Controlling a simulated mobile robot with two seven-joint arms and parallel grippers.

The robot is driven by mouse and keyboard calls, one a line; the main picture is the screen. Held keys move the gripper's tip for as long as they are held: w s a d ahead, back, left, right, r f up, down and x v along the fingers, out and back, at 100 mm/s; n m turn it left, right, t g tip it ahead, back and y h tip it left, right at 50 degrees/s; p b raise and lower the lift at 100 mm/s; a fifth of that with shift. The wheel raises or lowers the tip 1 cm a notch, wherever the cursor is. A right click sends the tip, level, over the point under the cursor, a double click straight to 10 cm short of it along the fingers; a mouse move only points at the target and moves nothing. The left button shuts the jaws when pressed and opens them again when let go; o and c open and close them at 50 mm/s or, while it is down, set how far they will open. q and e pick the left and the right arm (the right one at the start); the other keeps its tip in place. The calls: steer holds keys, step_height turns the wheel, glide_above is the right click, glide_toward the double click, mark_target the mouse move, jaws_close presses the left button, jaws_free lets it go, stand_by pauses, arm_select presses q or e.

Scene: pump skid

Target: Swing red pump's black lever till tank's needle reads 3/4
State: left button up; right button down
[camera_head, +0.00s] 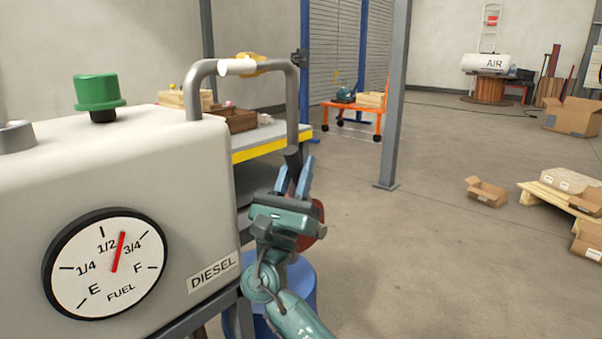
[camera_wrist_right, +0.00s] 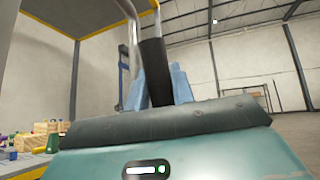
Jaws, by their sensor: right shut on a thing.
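The cream tank (camera_head: 180,160) stands at the left in the head view. On its front is a round white fuel gauge (camera_head: 90,285). Its red needle (camera_head: 118,252) points up and slightly right, between the 1/2 and 3/4 marks. My right gripper (camera_head: 293,175) is shut on the black lever (camera_head: 292,157), right of the tank. The lever's dark grip (camera_wrist_right: 153,65) stands between the blue fingers in the wrist view. A bit of the red pump (camera_head: 319,213) shows behind my gripper, which hides most of it. My left gripper is not in view.
A blue drum (camera_head: 305,290) stands below. A grey post (camera_head: 394,100) rises further back. The floor to the right is mostly clear, with cardboard boxes (camera_head: 486,191) beyond.

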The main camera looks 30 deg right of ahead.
steer(key=shift+a, duration=0.1)
steer(key=c, duration=1.2)
jaws_free()
